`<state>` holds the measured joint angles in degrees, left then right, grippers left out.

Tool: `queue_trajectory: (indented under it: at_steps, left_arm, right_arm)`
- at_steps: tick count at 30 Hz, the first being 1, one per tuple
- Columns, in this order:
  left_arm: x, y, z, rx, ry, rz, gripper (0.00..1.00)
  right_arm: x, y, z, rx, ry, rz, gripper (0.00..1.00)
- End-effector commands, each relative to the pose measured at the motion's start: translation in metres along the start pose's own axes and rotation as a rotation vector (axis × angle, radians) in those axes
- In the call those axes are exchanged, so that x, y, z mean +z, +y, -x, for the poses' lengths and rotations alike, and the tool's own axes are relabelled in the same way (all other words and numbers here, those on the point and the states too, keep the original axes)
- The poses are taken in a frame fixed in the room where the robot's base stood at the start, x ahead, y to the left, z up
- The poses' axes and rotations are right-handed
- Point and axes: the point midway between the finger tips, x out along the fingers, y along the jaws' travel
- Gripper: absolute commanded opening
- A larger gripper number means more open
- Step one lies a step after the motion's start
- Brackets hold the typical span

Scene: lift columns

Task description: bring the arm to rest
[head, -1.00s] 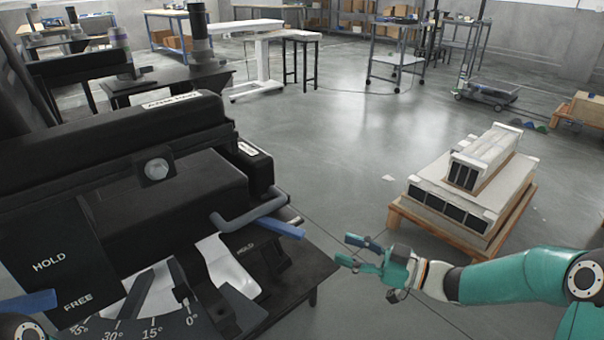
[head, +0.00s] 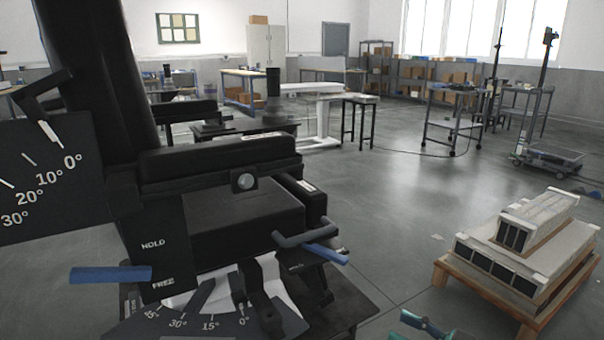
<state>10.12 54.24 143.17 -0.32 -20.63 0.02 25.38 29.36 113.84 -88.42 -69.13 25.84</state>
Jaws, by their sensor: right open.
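My right gripper (head: 422,325) shows only in part at the bottom edge of the head view, right of centre. Its teal fingers are apart and nothing shows between them. The rest of my right arm is below the frame. The gripper is to the right of the black machine (head: 235,215) and apart from its blue-tipped lever (head: 322,252). My left gripper is out of view.
The machine has a second blue handle (head: 110,274) by the HOLD and FREE marks and angle scales. A wooden pallet (head: 480,290) with stacked white units (head: 505,265) stands at the right. A wheeled cart (head: 455,125) is farther back. Open grey floor lies between.

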Motion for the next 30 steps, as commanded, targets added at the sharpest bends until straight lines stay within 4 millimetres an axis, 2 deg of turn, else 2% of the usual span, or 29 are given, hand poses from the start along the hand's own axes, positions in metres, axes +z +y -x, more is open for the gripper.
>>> queue_trajectory:
  at_steps: [2,10,17,20,24,27,30]
  left_arm:
    - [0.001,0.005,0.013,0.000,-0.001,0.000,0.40]
    - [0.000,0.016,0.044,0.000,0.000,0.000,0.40]
    - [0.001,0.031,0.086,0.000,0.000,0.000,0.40]
    - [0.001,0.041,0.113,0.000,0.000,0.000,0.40]
    - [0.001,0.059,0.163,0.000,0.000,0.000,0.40]
    - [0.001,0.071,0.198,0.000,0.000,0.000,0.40]
    - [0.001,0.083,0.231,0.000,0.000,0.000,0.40]
  right_arm:
    - [-0.015,-0.002,-0.002,-0.006,0.002,0.002,0.52]
    - [-0.039,-0.014,-0.015,-0.042,0.001,-0.022,0.52]
    - [-0.065,-0.035,-0.034,-0.078,0.000,-0.099,0.52]
    - [-0.079,-0.045,-0.046,-0.070,-0.005,-0.170,0.52]
    - [-0.092,-0.059,-0.066,0.007,-0.062,-0.328,0.52]
    - [-0.085,-0.072,-0.073,0.102,-0.155,-0.457,0.52]
    - [-0.065,-0.092,-0.069,0.216,-0.303,-0.592,0.52]
